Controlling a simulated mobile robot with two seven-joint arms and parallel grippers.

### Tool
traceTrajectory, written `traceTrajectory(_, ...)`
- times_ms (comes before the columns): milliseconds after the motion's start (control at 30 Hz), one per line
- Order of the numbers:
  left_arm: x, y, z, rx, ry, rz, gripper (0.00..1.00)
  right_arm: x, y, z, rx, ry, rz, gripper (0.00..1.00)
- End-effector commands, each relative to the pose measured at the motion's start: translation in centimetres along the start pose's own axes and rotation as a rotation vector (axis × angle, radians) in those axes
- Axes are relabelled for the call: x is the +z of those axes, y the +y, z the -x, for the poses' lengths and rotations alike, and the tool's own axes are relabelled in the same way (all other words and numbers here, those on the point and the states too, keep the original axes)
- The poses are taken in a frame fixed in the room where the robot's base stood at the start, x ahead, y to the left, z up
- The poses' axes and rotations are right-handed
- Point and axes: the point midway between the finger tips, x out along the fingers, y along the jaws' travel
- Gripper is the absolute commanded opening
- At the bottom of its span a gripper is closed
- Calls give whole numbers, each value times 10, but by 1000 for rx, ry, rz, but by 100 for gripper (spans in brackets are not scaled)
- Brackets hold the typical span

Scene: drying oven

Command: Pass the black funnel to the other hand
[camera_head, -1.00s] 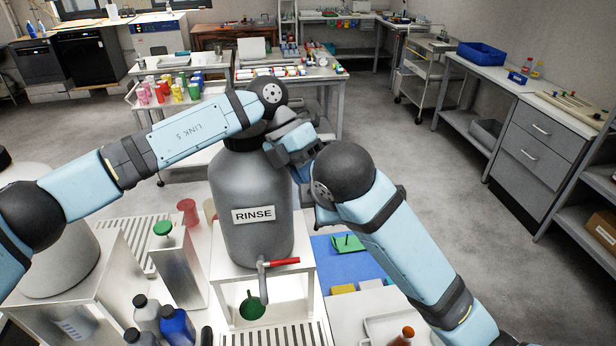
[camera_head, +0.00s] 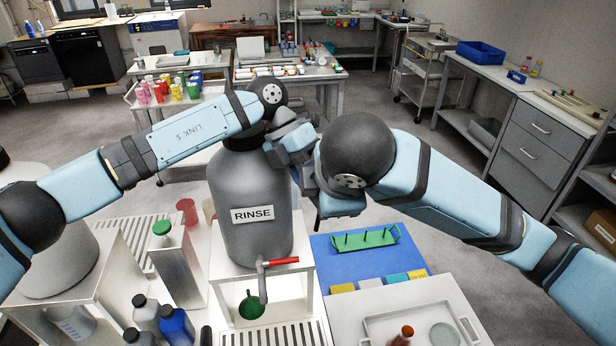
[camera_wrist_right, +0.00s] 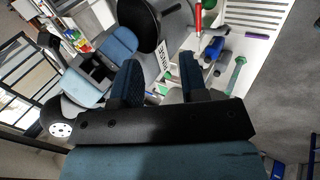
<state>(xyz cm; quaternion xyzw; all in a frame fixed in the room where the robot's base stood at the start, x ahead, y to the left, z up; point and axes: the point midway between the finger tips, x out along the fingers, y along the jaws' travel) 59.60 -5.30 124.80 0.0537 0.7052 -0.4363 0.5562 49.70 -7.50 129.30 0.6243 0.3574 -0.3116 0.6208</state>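My right gripper (camera_wrist_right: 158,78) is open in the right wrist view, with two separate blue fingers and nothing seen between them. In the head view I cannot make out the black funnel. My left gripper (camera_head: 292,140) is beside the top of the grey RINSE container (camera_head: 245,185); its fingers are largely hidden, so its grip cannot be told. My right wrist is close to it on the right, hiding the right fingers.
The RINSE container stands on a white stand with a red-handled tap (camera_head: 284,261). A green funnel (camera_head: 251,305) is below the tap. A red funnel (camera_head: 187,208) is on the left. A green rack (camera_head: 365,240) sits on a blue mat (camera_head: 340,263), lower right. Bottles stand in front.

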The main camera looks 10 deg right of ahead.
Motion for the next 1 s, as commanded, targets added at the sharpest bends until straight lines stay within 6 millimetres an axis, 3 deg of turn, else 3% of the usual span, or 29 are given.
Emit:
traceTrajectory(167, 0, 0, 0, 0, 0, 0, 0, -26, -16, -27, -36, 169, -145, 40)
traceTrajectory(300, 0, 0, 0, 0, 0, 0, 0, -47, -31, -59, -67, 351, -359, 40)
traceTrajectory(467, 0, 0, 0, 0, 0, 0, 0, -47, -54, -104, -78, 485, -609, 40)
traceTrajectory(667, 0, 0, 0, 0, 0, 0, 0, -20, -103, -164, -51, 556, -892, 40)
traceTrajectory(767, 0, 0, 0, 0, 0, 0, 0, 1, -137, -191, -22, 561, -1020, 40)
traceTrajectory(1000, 0, 0, 0, 0, 0, 0, 0, 61, -242, -236, 78, 510, -1255, 40)
